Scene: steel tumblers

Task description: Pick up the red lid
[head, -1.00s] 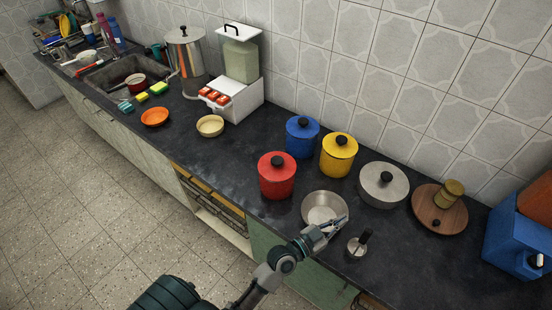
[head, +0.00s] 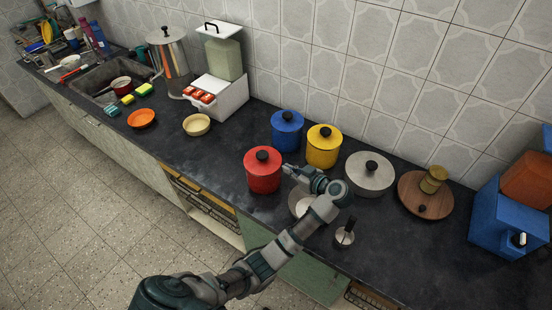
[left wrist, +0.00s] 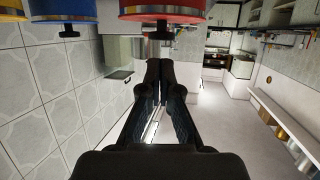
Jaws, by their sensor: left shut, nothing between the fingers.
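The red lid (head: 264,155) with its black knob sits on the red pot (head: 263,178) on the dark counter. My left gripper (head: 287,169) is shut and empty, just right of the red pot near its upper rim. I cannot tell from the head view whether it touches the pot. In the left wrist view, which looks upside down, the shut fingertips (left wrist: 160,64) are at the middle. The red lid (left wrist: 158,15) shows at the top edge there, apart from the fingertips in the picture. My right gripper is not in view.
A blue pot (head: 286,136) and a yellow pot (head: 323,152) stand behind. A steel pot (head: 368,181) and a wooden board (head: 409,194) are to the right. My arm partly covers a metal bowl (head: 297,208).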

